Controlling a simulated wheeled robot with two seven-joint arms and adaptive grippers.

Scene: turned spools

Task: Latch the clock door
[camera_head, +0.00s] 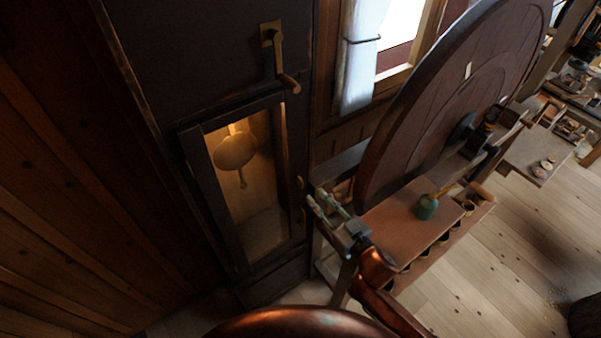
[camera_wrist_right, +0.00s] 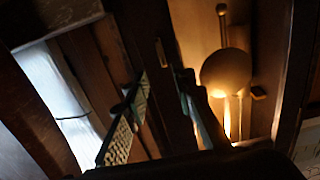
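The clock door (camera_head: 195,165) is a dark wooden frame low on a tall dark case in the head view. Through it show a lit interior and a round brass pendulum (camera_head: 235,152), also in the right wrist view (camera_wrist_right: 226,72). I cannot tell whether the door is fully flush. A small latch-like piece (camera_head: 300,182) sits on the stile right of the door. My right gripper (camera_head: 319,197) is just right of and below that piece, fingers apart. In the right wrist view the gripper (camera_wrist_right: 164,78) is open, with dark wood beyond and nothing clearly held. My left gripper is not in view.
A brass crank with a wooden grip (camera_head: 279,60) is on the case above the door. A curtained window is behind.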

